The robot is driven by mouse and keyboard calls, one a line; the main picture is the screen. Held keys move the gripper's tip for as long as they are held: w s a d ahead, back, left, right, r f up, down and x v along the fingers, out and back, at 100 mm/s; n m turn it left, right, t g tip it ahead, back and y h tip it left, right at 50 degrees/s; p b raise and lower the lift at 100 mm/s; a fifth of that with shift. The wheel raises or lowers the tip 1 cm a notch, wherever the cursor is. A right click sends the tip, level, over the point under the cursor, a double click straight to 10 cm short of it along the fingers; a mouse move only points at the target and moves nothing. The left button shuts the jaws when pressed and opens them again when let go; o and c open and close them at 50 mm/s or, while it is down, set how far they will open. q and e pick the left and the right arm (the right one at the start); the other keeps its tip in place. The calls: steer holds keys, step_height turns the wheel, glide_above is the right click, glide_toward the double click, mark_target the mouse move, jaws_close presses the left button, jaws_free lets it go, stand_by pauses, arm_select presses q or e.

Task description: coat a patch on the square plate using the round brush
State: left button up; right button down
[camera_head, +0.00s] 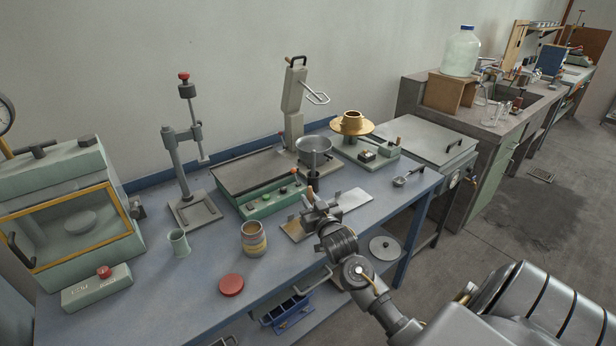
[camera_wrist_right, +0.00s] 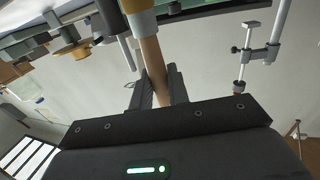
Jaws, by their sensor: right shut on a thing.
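My right gripper (camera_head: 316,212) is above the front of the blue bench. In the head view only the tip of the wooden handle (camera_head: 312,191) shows above the gripper. A flat plate (camera_head: 349,199) lies just behind and right of the gripper, partly hidden by it. A tan flat piece (camera_head: 293,231) shows left of the gripper; I cannot tell whether they are one thing. My left gripper is out of view.
An open can (camera_head: 254,240) stands left of the gripper, with a red lid (camera_head: 231,285) in front and a small green cup (camera_head: 179,243) further left. A green device (camera_head: 272,197) and a press stand (camera_head: 192,210) are behind. The bench's front left is fairly clear.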

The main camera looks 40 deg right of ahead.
steer(key=shift+s+a+r, duration=0.1)
steer(key=shift+s+r, duration=0.05)
steer(key=shift+s, duration=0.45)
steer(key=shift+w+a+p, duration=0.5)
steer(key=shift+a+p, duration=0.7)
steer(key=shift+a, duration=2.5)
step_height(320, 180, up, 8)
steer(key=p, duration=0.7)
steer(key=shift+f, duration=0.25)
steer(key=s+a+r+n+y, duration=0.1)
steer(key=s+a+r+y, duration=0.1)
steer(key=s+a+r, duration=0.2)
steer(key=s+a+r+n+y+b, duration=0.1)
steer(key=s+a+r+n+y, duration=0.1)
steer(key=s+a+r, duration=0.3)
steer(key=s+a, duration=0.3)
steer(key=a, duration=0.3)
steer(key=shift+t+y, duration=0.4)
